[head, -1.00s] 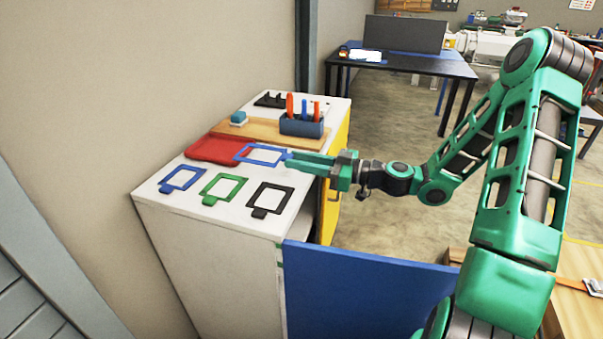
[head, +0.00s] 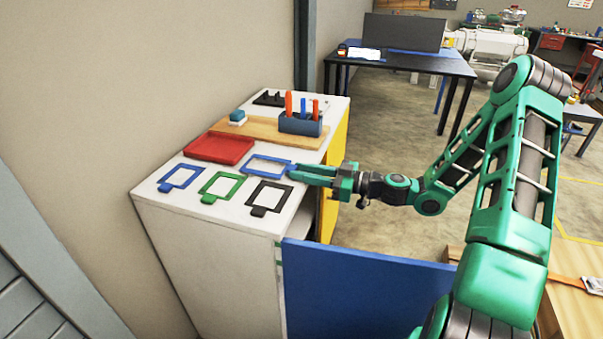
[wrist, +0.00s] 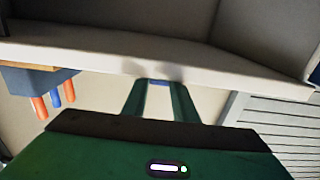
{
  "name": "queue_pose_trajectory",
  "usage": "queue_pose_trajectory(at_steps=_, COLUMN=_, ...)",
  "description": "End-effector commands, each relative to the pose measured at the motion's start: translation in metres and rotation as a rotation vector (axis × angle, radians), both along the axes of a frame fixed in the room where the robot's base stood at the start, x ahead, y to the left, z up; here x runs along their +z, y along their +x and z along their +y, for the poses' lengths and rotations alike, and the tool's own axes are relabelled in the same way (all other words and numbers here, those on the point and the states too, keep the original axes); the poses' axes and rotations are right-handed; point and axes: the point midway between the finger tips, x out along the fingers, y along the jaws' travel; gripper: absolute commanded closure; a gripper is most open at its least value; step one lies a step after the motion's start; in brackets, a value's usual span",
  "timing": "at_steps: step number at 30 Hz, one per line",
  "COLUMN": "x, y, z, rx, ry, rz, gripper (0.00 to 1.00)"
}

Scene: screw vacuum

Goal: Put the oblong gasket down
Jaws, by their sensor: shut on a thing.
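The oblong gasket, a thin blue rectangular frame (head: 258,173), is at the right side of the white cabinet top (head: 225,219). My gripper (head: 299,173) is shut on its right end, reaching in from the right. The gasket looks flat and level, very low over the top; I cannot tell if it touches. In the wrist view, a bit of blue gasket (wrist: 157,83) shows between the two green fingertips; the rest is hidden.
Nearby lie a tabbed blue frame (head: 169,184), a green frame (head: 205,191) and a black frame (head: 257,209). A red pad (head: 218,149) lies behind left. A wooden board (head: 257,132) with a blue tool holder (head: 300,125) stands behind. A blue door panel (head: 360,295) is in front.

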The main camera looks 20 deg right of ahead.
Motion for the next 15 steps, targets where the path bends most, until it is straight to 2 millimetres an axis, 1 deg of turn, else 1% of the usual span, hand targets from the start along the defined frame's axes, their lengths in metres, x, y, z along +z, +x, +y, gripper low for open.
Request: queue_pose_trajectory(at_steps=15, x=-0.015, y=0.000, z=-0.001, rx=-0.001, ry=-0.005, rz=0.006, gripper=0.95)
